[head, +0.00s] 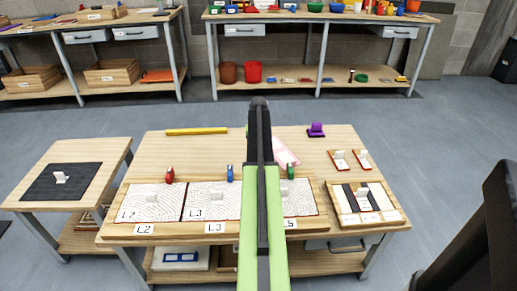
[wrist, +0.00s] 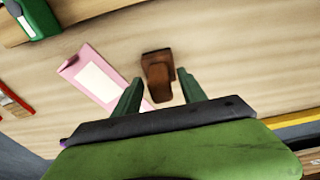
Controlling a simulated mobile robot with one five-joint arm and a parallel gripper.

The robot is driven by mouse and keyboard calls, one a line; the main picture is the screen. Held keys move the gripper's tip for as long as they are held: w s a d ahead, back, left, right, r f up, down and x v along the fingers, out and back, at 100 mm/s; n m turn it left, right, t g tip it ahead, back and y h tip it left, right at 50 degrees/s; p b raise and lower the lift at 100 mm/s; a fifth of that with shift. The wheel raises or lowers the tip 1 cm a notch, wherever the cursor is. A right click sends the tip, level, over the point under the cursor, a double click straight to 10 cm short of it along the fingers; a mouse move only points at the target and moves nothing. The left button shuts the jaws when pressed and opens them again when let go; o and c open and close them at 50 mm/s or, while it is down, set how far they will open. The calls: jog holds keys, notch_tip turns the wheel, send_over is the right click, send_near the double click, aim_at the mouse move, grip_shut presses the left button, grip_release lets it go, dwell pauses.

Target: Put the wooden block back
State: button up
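A small dark-brown wooden block (wrist: 157,76) stands on the light wood table top in the wrist view, with a narrower part facing my camera. My gripper (wrist: 160,88) is open, with its two green fingers apart. The block is just ahead of the fingertips and roughly centred between them; no contact shows. In the head view my arm reaches over the middle of the table (head: 220,146) and hides the block and the gripper.
A pink piece with a white label (wrist: 97,80) lies close left of the block. A yellow bar (head: 196,131) and a purple piece (head: 316,130) lie at the table's back. White mosaic panels (head: 152,203) and small red, blue and green pieces line the front.

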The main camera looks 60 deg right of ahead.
notch_tip(320, 180, up, 12)
jog(key=a+p, duration=0.1)
jog(key=p, duration=1.1)
jog(key=shift+s+r, duration=0.15)
jog(key=shift+s, duration=0.3)
jog(key=shift+a, duration=0.15)
